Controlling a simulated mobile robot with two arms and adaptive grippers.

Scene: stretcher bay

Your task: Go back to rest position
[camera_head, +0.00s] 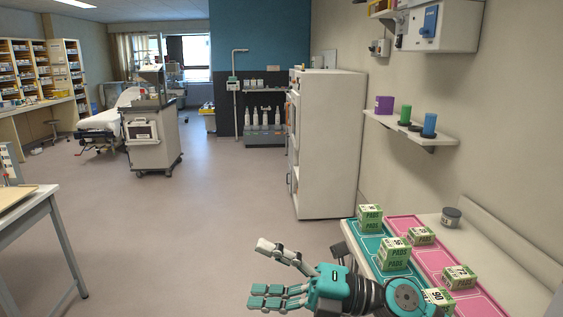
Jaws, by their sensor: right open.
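My right gripper (262,273) is at the bottom centre, with its fingers spread apart and pointing left. Nothing is between its fingers. It hangs over the floor, just left of the counter (490,236). My right arm comes in from the bottom right and covers part of the counter's near edge. My left gripper does not show.
Green-and-white pads boxes (394,254) stand on a teal mat (372,245) and a pink mat (433,259). A dark round tin (451,217) stands behind them. A white cabinet (328,140) is beyond. A table (40,205) is at left; the floor between is clear.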

